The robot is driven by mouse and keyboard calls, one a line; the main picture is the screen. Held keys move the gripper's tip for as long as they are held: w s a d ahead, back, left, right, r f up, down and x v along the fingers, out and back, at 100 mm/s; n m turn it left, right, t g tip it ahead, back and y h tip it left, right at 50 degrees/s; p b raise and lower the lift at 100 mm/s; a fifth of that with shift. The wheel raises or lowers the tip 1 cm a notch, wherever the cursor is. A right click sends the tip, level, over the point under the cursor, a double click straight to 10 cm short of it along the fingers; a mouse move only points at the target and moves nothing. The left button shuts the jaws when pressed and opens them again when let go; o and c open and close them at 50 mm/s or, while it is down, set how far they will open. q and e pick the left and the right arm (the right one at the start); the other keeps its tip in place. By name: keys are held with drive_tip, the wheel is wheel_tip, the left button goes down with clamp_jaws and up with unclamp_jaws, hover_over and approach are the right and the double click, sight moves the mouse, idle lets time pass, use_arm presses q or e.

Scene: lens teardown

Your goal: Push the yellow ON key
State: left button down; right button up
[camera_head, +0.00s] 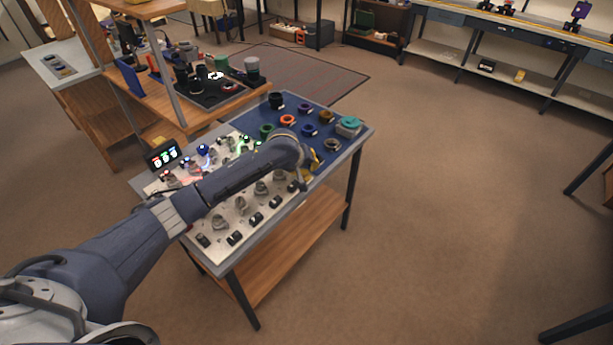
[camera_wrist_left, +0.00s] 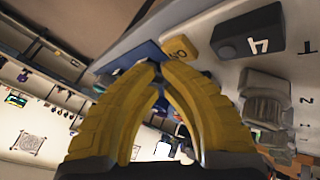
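The yellow key (camera_wrist_left: 179,48) shows upper middle in the left wrist view, at the edge of the pale panel (camera_wrist_left: 222,72), with partly legible lettering that looks like ON. In the head view I cannot make the key out; my arm and gripper cover that area. My left gripper (camera_wrist_left: 157,68) has yellow fingers whose tips come together, with nothing visible between them. The tips are just beside the key; I cannot tell whether they touch it. In the head view the left gripper (camera_head: 315,165) is over the panel's right end. My right gripper is not in view.
The blue mat (camera_head: 335,125) holds several coloured rings. A small display (camera_head: 163,155) stands at the panel's back left. Open floor lies right of the table.

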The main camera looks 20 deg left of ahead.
use_arm(q)
wheel_tip(320, 180, up, 6)
idle(0.9)
idle(0.3)
